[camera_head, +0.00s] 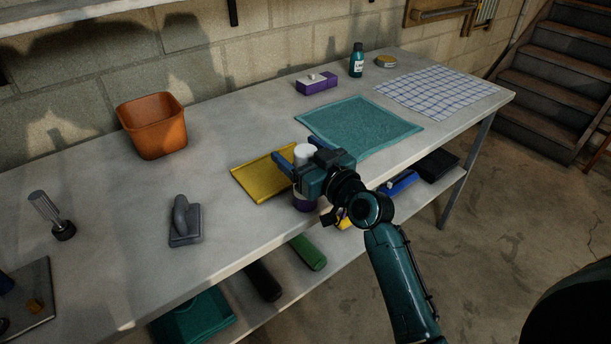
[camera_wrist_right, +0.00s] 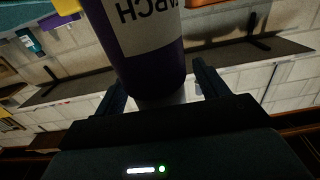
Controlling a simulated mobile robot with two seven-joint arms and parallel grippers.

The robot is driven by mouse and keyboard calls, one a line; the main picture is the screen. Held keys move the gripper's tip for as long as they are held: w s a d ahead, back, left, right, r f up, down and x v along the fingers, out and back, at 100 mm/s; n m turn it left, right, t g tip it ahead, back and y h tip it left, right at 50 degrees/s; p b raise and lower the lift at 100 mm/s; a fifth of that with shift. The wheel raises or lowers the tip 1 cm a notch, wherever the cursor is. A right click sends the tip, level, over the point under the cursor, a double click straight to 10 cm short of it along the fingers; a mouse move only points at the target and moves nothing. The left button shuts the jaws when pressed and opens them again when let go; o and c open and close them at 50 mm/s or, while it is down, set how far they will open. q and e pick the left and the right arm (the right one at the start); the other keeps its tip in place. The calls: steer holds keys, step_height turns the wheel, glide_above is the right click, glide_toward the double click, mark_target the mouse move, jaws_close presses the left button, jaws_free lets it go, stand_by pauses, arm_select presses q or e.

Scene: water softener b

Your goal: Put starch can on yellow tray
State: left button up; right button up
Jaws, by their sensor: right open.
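The starch can (camera_head: 305,203) is purple with a white top and stands at the right end of the yellow tray (camera_head: 262,180), near the table's front edge. I cannot tell whether its base is on the tray or beside it. My right gripper (camera_head: 302,154) is open, with its fingers on either side of the can, and it hides part of the can. In the right wrist view the purple can (camera_wrist_right: 160,65) shows upside down between the open fingers (camera_wrist_right: 160,88), with "ARCH" readable on its pale label. My left gripper is not in view.
A teal cloth (camera_head: 360,127) lies right of the tray. An orange bin (camera_head: 152,125) and a grey trowel-like tool (camera_head: 185,222) are to the left. A purple box (camera_head: 316,84), dark bottle (camera_head: 357,60) and checked cloth (camera_head: 437,92) are farther back. The table between bin and tray is clear.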

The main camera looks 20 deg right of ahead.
steer(key=shift+c, duration=0.3)
jaws_close()
stand_by(0.6)
